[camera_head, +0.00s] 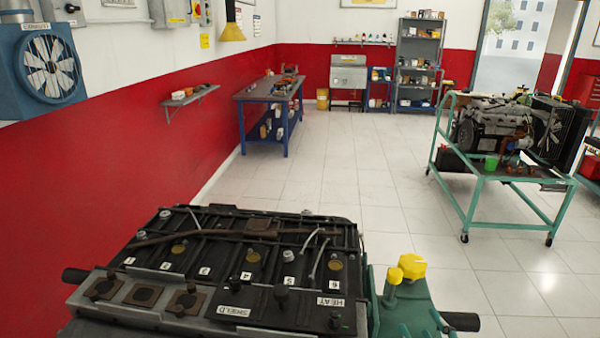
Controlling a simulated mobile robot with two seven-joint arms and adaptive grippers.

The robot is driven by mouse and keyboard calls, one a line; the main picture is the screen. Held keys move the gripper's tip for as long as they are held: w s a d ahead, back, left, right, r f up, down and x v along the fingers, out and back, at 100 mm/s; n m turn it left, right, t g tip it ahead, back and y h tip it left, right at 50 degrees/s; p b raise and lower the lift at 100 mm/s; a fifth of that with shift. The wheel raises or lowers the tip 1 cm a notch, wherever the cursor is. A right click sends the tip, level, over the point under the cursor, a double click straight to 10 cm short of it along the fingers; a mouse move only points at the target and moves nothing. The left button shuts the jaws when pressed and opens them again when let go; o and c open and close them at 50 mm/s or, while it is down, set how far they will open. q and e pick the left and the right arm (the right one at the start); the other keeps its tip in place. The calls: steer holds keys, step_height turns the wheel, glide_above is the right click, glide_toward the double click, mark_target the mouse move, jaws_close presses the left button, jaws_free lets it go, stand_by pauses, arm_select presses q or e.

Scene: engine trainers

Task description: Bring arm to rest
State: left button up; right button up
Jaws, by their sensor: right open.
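Neither of my grippers can be made out in the head view. A large dark engine trainer (225,262) fills the lower middle of the view, close in front of me. A short black cylinder (461,321) sticks out at the lower right, and another (75,275) shows at the left.
A teal wheeled stand (475,189) carries another engine (492,125) at the right. Grey shelving (417,60) is at the back. The tiled floor (335,170) between is clear.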

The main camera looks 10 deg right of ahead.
steer(key=s+a+f+g, duration=0.2)
steer(key=f+g, duration=0.1)
steer(key=f, duration=0.3)
steer(key=s+a+f+g, duration=0.2)
steer(key=f+g, duration=0.1)
steer(key=f, duration=0.2)
steer(key=s+a+f+n+g, duration=0.2)
steer(key=s+a+f+g, duration=0.1)
steer(key=s+f+g, duration=0.65)
steer(key=s+f+b, duration=0.2)
steer(key=f, duration=1.1)
steer(key=s+f+b, duration=0.1)
steer(key=s+f, duration=0.1)
steer(key=f, duration=1.1)
steer(key=s+d+f+g+b, duration=0.1)
steer(key=s+d+f+b, duration=0.1)
steer(key=s+f, duration=1.3)
steer(key=shift+s+d, duration=0.15)
steer(key=shift+d, duration=0.3)
